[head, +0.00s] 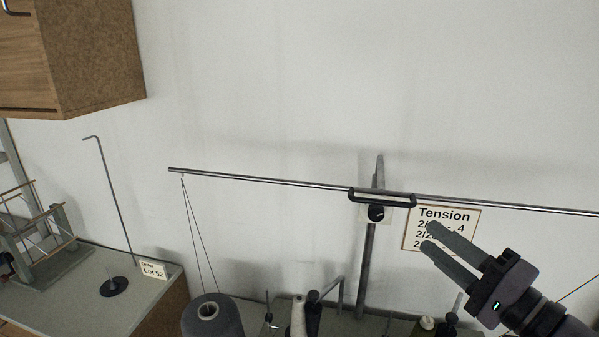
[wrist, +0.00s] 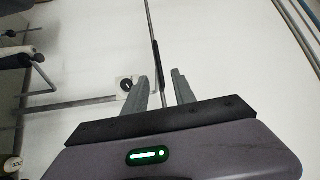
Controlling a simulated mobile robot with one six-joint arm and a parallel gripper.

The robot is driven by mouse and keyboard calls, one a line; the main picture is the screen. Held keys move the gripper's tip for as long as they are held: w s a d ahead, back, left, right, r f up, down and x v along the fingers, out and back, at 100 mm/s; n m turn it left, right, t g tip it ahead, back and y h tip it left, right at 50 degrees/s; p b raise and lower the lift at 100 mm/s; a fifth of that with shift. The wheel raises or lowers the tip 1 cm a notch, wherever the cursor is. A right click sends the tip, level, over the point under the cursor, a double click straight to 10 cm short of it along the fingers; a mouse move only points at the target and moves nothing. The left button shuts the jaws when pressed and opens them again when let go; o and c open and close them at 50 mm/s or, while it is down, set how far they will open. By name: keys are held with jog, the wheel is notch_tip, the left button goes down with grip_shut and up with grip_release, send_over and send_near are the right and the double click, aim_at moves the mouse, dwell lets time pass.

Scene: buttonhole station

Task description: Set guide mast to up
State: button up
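The guide mast (head: 366,265) is a grey upright post against the wall, carrying a long thin crossbar (head: 270,182). A black handle (head: 382,205) sits on the crossbar at the post, with a round black knob (head: 376,213) just below it. In the wrist view the handle (wrist: 155,60) and crossbar run lengthwise ahead of the fingers, and the knob (wrist: 126,85) shows to their left. My gripper (head: 428,237) is to the right of and below the handle, in front of the tension sign. Its fingers (wrist: 168,73) are apart, with nothing held between them.
A tension sign (head: 441,216) hangs on the wall, partly covered by my fingers. A grey thread cone (head: 212,318) and several spools stand below the mast. A thin hooked stand (head: 118,208) is on the left bench. A wooden cabinet (head: 85,60) hangs upper left. The wall above the crossbar is clear.

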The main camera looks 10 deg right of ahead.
aim_at(378, 200)
jog(key=p+x, duration=0.4)
jog(key=x, duration=1.2)
jog(key=shift+f, duration=0.2)
grip_shut()
dwell(0.5)
